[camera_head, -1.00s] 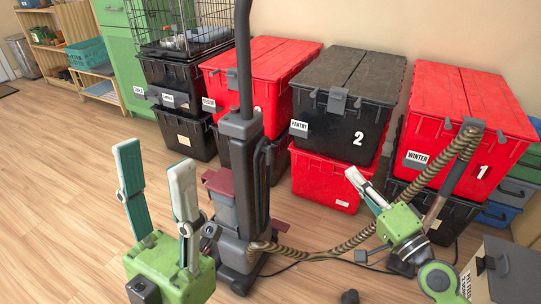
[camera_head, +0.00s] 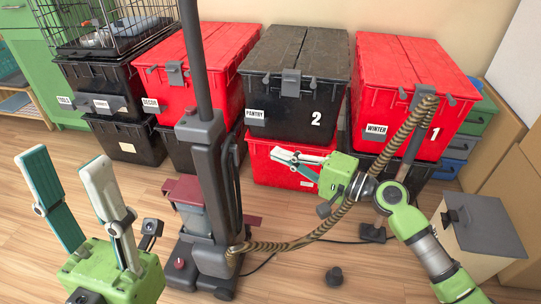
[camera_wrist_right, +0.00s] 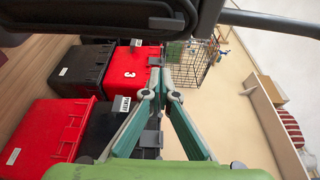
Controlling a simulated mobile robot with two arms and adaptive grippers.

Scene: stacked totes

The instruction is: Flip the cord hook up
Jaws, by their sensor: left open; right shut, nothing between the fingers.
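The upright vacuum cleaner (camera_head: 207,160) stands in the middle of the head view, dark grey, with a ribbed brown hose. A dark curved piece (camera_head: 234,150) sits on the right side of its body; I cannot tell whether it is the cord hook. My left gripper (camera_head: 66,165) is open and empty, left of the vacuum. My right gripper (camera_head: 285,160) is shut and empty, pointing left toward the vacuum's upper body, apart from it. Its fingers meet in the wrist view (camera_wrist_right: 156,72), below a large dark part (camera_wrist_right: 110,12), seemingly the vacuum.
Stacked red and black totes, including the black pantry tote (camera_head: 300,110) and red winter tote (camera_head: 395,125), line the wall behind. A wire cage (camera_head: 105,22) sits on the left stack. A grey-lidded box (camera_head: 478,232) stands at right.

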